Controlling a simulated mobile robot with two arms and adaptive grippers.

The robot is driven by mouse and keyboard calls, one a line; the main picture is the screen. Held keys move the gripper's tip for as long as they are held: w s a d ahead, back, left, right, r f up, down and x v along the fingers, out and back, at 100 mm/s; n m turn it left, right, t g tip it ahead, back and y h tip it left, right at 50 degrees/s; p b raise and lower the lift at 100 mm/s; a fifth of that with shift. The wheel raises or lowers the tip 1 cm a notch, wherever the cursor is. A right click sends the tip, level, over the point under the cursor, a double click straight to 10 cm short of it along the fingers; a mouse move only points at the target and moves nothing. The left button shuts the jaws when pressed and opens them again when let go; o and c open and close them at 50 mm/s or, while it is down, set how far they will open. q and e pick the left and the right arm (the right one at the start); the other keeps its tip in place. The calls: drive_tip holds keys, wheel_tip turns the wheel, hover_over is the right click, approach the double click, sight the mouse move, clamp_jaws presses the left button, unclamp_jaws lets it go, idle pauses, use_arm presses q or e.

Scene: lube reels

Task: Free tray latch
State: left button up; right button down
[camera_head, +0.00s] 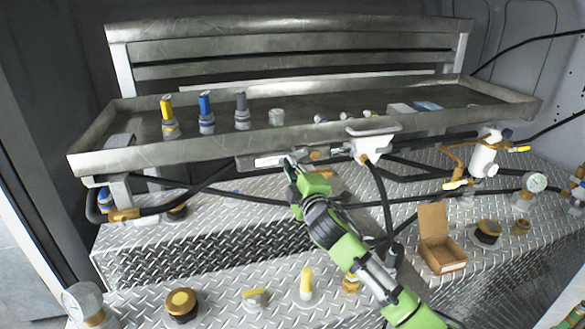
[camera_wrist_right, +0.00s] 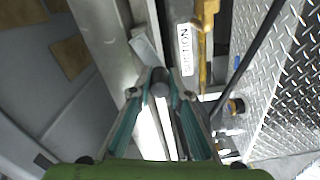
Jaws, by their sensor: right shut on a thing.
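The long grey metal tray (camera_head: 200,148) spans the back of the stepped deck in the head view. My right gripper (camera_head: 290,164) is at the middle of its front edge, just below the rim. In the right wrist view its teal fingers close in on a small dark rounded piece (camera_wrist_right: 160,82), which looks like the tray latch. The gripper is shut on it. The latch's body is mostly hidden by the fingers, so I cannot tell its position. A white-labelled plate (camera_wrist_right: 185,50) lies beside the fingertips. My left gripper is not in view.
Yellow, blue and grey-topped fittings (camera_head: 207,114) stand in the tray. A white handled bracket (camera_head: 370,140) is right of my gripper. Black hoses (camera_head: 385,200) run below the tray. A cardboard box (camera_head: 440,240), a gauge (camera_head: 536,182) and several fittings sit on the diamond-plate deck.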

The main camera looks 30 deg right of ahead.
drive_tip(key=c, duration=1.9)
unclamp_jaws()
drive_tip(key=shift+f, duration=0.1)
drive_tip(key=v, duration=1.2)
drive_tip(key=shift+f, duration=0.1)
